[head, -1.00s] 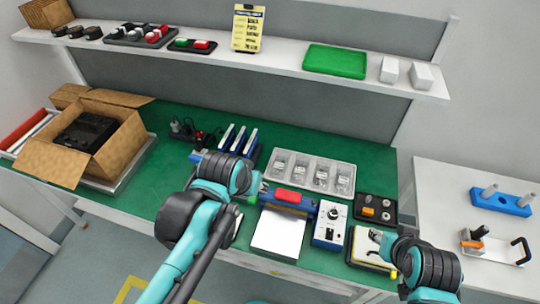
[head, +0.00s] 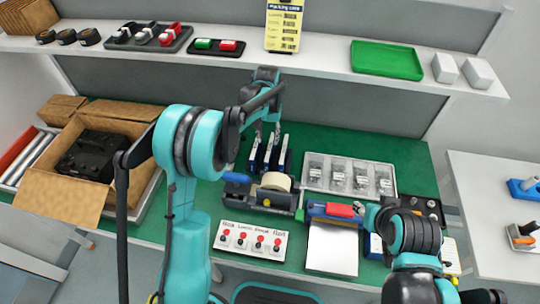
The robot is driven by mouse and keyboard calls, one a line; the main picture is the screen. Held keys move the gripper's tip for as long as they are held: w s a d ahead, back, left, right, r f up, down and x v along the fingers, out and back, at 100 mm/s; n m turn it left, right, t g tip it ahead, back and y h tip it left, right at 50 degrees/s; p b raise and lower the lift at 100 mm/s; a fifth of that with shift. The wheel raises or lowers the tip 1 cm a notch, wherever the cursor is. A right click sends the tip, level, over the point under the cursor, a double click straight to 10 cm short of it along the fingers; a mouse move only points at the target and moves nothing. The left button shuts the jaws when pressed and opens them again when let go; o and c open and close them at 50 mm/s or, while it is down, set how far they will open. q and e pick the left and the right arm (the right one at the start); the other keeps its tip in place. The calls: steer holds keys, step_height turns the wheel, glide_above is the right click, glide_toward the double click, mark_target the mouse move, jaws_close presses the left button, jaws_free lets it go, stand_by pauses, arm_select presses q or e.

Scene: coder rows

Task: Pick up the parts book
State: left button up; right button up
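Three upright thin blue-and-white books (head: 269,152) stand side by side in a rack on the green bench; I cannot tell which is the parts book. My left gripper (head: 267,129) reaches down from above, its fingers apart at the top of the books. It looks open, and I cannot tell whether it touches them. My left arm crosses in front of the bench. My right gripper (head: 370,214) is beside the right end of a blue device with a red top (head: 342,210). Its fingers are small and partly hidden by its wrist.
A tape roll dispenser (head: 274,187) is just in front of the books. A clear compartment tray (head: 350,176) lies to their right. An open carton (head: 65,195) stands left. The shelf (head: 330,62) overhangs behind. A white switch panel (head: 250,241) is at the front edge.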

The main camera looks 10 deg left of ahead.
mark_target(270, 147)
arm_select(q)
step_height(270, 147, down, 2)
steer(key=shift+f+b, duration=0.15)
steer(key=shift+b, duration=0.15)
steer(key=f, duration=0.1)
steer(key=f+b, duration=0.1)
steer(key=f, duration=0.1)
steer(key=f+b, duration=0.1)
steer(key=shift+s+d+f, duration=0.1)
steer(key=shift+d+f, duration=0.1)
steer(key=shift+d, duration=0.1)
steer(key=shift+f, duration=0.35)
steer(key=shift+r, duration=0.1)
steer(key=shift+c, duration=1.3)
jaws_close()
